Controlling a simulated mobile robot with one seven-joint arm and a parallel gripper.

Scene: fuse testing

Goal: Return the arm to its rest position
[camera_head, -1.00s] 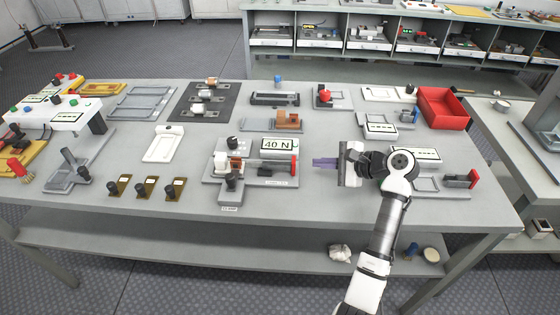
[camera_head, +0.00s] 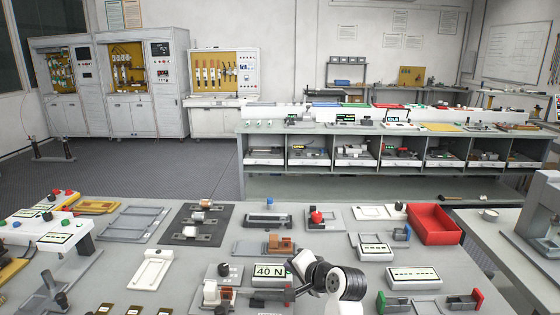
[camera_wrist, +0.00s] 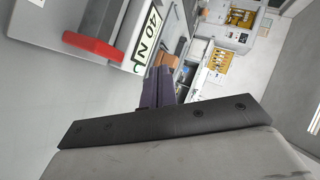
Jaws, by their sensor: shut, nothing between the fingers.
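My arm (camera_head: 340,284) shows at the bottom of the head view, raised in front of the grey workbench (camera_head: 210,258). In the wrist view my gripper (camera_wrist: 158,84) shows dark purple fingers that are shut together with nothing between them. The fingers point out past the device with the "40 N" display (camera_wrist: 150,32) and its red block (camera_wrist: 93,48). In the head view the same display (camera_head: 270,270) is just left of my arm, which partly covers that device. I cannot make out the fingertips clearly in the head view.
A red bin (camera_head: 434,224) stands at the bench's right side. Shelving (camera_head: 390,150) and wall cabinets (camera_head: 140,85) stand behind, across open floor (camera_head: 150,165).

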